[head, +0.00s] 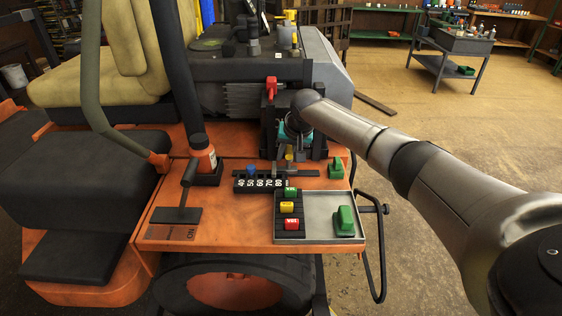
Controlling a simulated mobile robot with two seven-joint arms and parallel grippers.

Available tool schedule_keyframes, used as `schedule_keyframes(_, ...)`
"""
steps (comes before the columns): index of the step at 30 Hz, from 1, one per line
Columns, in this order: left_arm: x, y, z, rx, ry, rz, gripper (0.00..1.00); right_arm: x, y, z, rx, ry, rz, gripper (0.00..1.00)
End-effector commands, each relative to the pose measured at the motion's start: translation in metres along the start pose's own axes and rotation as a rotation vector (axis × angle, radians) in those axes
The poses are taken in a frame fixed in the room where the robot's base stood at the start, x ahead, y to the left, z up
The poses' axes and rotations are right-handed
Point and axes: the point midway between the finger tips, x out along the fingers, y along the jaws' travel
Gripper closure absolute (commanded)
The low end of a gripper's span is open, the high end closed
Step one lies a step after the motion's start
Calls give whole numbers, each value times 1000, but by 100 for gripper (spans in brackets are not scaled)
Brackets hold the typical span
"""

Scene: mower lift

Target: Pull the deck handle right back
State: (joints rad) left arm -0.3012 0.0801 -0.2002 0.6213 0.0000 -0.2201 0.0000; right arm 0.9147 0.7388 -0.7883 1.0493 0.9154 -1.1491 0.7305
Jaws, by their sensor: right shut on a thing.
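My right gripper (291,144) reaches down from the right over the orange side panel (225,231) of the mower. It is shut on what looks like the deck handle, just behind the number scale (261,184); the gripper and wrist hide most of the handle. A small yellow piece (289,153) shows at the fingers. A dark slotted rail (300,173) runs along the scale, with a blue marker (251,170) near its left end. My left gripper is out of view.
A metal tray (320,229) with red, yellow and green blocks lies in front of the scale. A red knob (271,88) stands behind. A black side bar (374,240) juts out right.

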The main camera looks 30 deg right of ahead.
Motion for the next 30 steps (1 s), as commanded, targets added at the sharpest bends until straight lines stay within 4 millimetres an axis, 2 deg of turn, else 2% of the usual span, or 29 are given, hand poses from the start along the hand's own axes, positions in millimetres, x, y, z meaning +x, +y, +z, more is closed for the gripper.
schedule_keyframes(1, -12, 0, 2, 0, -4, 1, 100, -6, 17, -5, 8, -2, 11, 100)
schedule_keyframes(4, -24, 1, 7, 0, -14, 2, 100, -10, 37, -6, 5, -2, 11, 100)
schedule_keyframes(9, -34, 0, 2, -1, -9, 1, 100, -14, 63, -7, 3, -2, 9, 100)
schedule_keyframes(13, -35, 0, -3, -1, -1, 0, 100, -14, 71, -8, 2, 0, 7, 100)
schedule_keyframes(21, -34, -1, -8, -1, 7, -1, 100, -14, 73, -8, 1, 1, 10, 100)
schedule_keyframes(22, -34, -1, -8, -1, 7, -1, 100, -14, 73, -8, 1, 1, 11, 74)
schedule_keyframes(30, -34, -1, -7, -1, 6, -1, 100, -13, 71, -7, 1, -1, 9, 45)
